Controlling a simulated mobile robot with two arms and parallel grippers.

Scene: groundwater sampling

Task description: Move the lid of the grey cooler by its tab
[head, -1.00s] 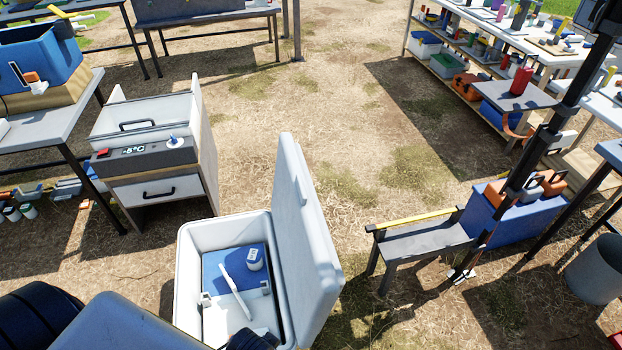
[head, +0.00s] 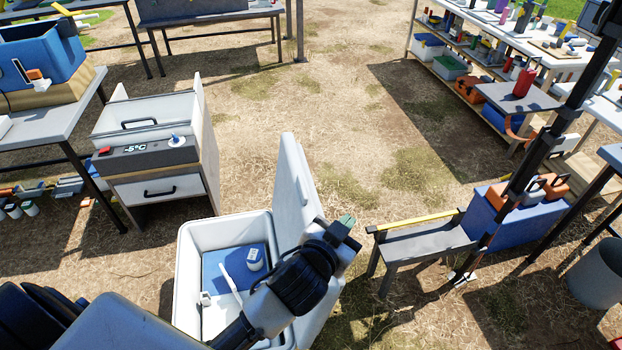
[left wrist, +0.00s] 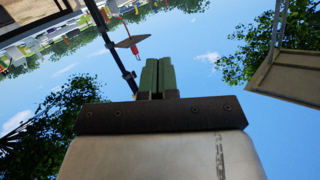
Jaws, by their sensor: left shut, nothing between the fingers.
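The pale grey cooler (head: 190,265) stands open at the bottom centre of the head view. Its lid (head: 291,170) stands raised along the cooler's right side, leaning slightly. My left arm reaches across the cooler's front corner, and my left gripper (head: 347,222) is over the lower part of the lid in the picture. Its green fingertips are together and empty, as the left wrist view also shows (left wrist: 157,78). I cannot tell whether it touches the lid. The lid's tab is not discernible. Inside the cooler are a blue block (head: 221,263) and a white-capped bottle (head: 255,258). My right gripper is not in view.
A white box with a "-5°C" display (head: 155,150) stands left of the cooler. A low grey bench (head: 425,240) with a yellow strip is to the right, near a dark pole (head: 535,160) and a blue crate (head: 490,222). Dry ground behind the cooler is clear.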

